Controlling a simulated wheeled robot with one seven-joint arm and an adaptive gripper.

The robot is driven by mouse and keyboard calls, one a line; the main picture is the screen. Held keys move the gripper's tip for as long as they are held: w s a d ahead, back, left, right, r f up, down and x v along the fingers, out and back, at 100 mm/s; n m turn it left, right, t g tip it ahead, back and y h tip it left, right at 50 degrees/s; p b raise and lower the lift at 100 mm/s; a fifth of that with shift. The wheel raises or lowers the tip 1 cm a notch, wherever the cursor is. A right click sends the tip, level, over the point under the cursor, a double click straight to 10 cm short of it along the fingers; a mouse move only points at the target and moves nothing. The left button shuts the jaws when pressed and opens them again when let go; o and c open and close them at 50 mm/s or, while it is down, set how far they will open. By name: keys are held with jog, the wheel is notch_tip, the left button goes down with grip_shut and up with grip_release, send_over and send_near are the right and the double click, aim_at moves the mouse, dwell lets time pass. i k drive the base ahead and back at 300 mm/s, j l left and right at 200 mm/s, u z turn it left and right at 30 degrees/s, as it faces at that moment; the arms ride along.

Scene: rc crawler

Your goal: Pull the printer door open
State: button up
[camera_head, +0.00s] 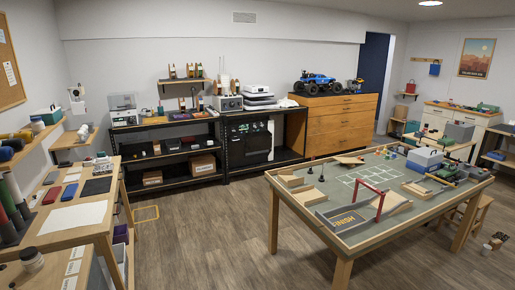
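What looks like the printer (249,140) is a black boxy machine in the shelf bay under the back workbench, left of the wooden drawers. Its dark front faces the room, with lighter panels along the top. The door appears shut, but its handle and edges are too small to make out. My gripper is not in view, and no part of my arm shows near the printer.
A large game table (356,226) with a ramp and red arch fills the right foreground. A wooden side bench (88,190) stands at the left. Open wood floor (205,222) lies between them, leading to the back workbench. A wooden drawer cabinet (340,130) stands right of the printer.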

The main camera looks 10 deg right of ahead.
aim_at(260, 143)
jog(key=i+u, duration=0.35)
jog(key=i, duration=0.75)
jog(key=i+u, duration=0.15)
jog(key=i, duration=1.9)
jog(key=i+z, duration=0.1)
jog(key=i, duration=0.6)
jog(key=i+j+z, duration=0.1)
jog(key=i, duration=0.55)
jog(key=i+j+z, duration=0.1)
jog(key=i, duration=0.6)
jog(key=i+l+z, duration=0.15)
jog(key=i+z, duration=0.2)
jog(key=i, duration=0.5)
jog(key=i+z, duration=0.4)
jog(key=i, duration=0.4)
jog(key=i+l+u, duration=0.4)
jog(key=i+l, duration=0.25)
jog(key=i+l+u, duration=0.2)
jog(key=l, duration=0.25)
jog(key=i+l+u, duration=0.2)
jog(key=i+l, duration=0.15)
jog(key=i+l+u, duration=0.2)
jog(key=l, duration=0.35)
